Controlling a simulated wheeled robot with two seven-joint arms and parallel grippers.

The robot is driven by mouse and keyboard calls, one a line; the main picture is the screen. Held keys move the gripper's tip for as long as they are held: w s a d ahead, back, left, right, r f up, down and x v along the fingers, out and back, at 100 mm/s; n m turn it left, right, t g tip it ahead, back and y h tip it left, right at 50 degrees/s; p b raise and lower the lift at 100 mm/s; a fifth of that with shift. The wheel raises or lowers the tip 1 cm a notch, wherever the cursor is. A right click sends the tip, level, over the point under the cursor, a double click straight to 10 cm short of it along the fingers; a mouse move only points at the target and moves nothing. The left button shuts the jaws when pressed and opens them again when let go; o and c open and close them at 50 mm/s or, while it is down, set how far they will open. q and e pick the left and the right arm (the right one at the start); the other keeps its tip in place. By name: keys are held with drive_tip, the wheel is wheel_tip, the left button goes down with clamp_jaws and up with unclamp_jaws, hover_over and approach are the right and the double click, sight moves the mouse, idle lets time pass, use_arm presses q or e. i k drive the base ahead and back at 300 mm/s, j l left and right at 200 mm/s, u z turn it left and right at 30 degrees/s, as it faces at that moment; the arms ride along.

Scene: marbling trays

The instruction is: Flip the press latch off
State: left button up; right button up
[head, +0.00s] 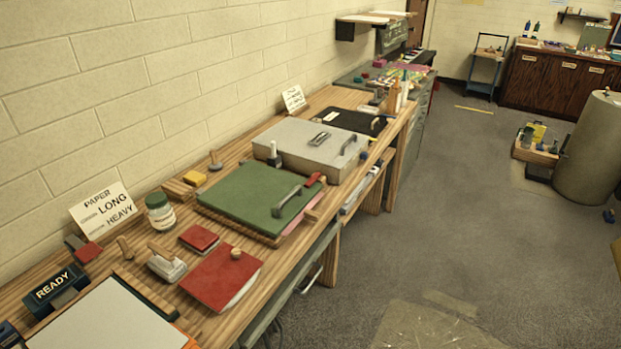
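A green flat board (245,195), which looks like the press, lies on the wooden workbench with a dark grey bar handle (287,200) on its top. A small red lever (313,180) sits at its right corner by a wooden block and looks like the latch; I cannot tell its exact setting. Pink material (303,215) shows under the board's right edge. Behind it stands a closed grey metal box (300,143) with a handle on its front edge. Neither of my grippers is in the head view.
The workbench (225,238) runs along the left wall. A red pad (222,278), a small red block (199,239), a lidded jar (160,214) and a READY sign (55,288) stand nearer. The carpeted floor (450,220) to the right is mostly clear; a grey cylinder (592,150) stands farther right.

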sight(309, 182)
drive_tip(key=u, duration=0.45)
drive_tip(key=i+l+u, duration=0.1)
drive_tip(key=l+u, duration=0.4)
drive_tip(key=l, duration=0.2)
drive_tip(key=l+u, duration=0.45)
drive_tip(key=l, duration=0.2)
drive_tip(key=k+l+u, duration=0.15)
drive_tip(key=l+u, duration=0.35)
drive_tip(key=l, duration=0.15)
drive_tip(key=k+l, duration=0.1)
drive_tip(key=l, duration=0.35)
drive_tip(key=k+l, duration=0.1)
drive_tip(key=l, duration=0.3)
drive_tip(key=k+l, duration=0.1)
drive_tip(key=l, duration=0.35)
